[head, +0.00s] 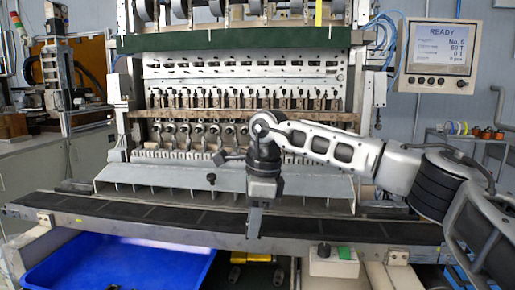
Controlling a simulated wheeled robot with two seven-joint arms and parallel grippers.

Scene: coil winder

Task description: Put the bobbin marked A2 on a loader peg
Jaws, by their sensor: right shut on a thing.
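My right gripper (255,228) points down in front of the winder, over the dark conveyor strip. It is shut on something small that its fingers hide. I cannot make out a bobbin or an A2 mark. The coil winder (240,68) fills the middle, with a row of spindle-like fittings (215,131) across it. I cannot tell which parts are loader pegs. My left gripper is not in view.
The long dark conveyor (130,212) crosses the front below a sloped metal cover (130,180). A blue bin (110,262) sits under it at left. A switch box (333,262) is at front right. A screen (437,54) reads READY.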

